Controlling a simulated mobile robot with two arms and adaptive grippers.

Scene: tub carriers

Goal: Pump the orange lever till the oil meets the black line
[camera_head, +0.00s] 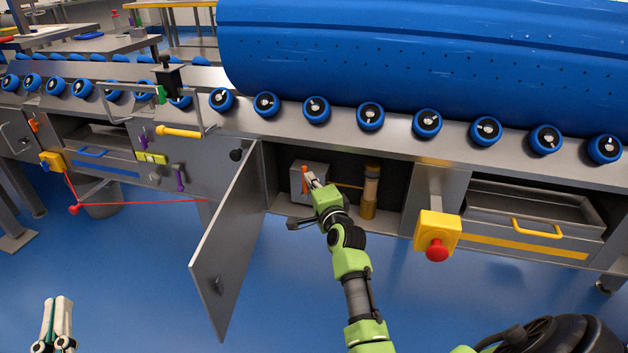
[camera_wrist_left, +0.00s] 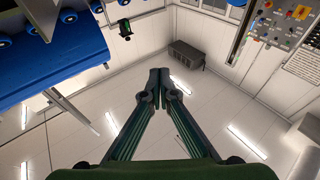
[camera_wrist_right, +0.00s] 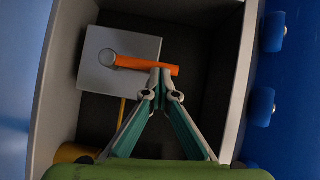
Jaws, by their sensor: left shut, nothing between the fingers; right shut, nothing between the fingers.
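The orange lever (camera_head: 305,177) is mounted on a grey box (camera_head: 297,186) inside an open cabinet, and it also shows in the right wrist view (camera_wrist_right: 135,63). My right gripper (camera_head: 312,181) reaches into the cabinet. Its shut fingertips (camera_wrist_right: 161,76) are at the lever's free end, close to or touching its side, not around it. To the right of the box stands the oil glass (camera_head: 370,190), with yellow parts at its top and bottom. The oil level and the black line are too small to tell. My left gripper (camera_head: 62,310) is shut and empty, far from the cabinet; its fingers show in the left wrist view (camera_wrist_left: 158,82).
The cabinet door (camera_head: 230,240) hangs open to the left of my right arm. A yellow box with a red button (camera_head: 437,235) sticks out to the right.

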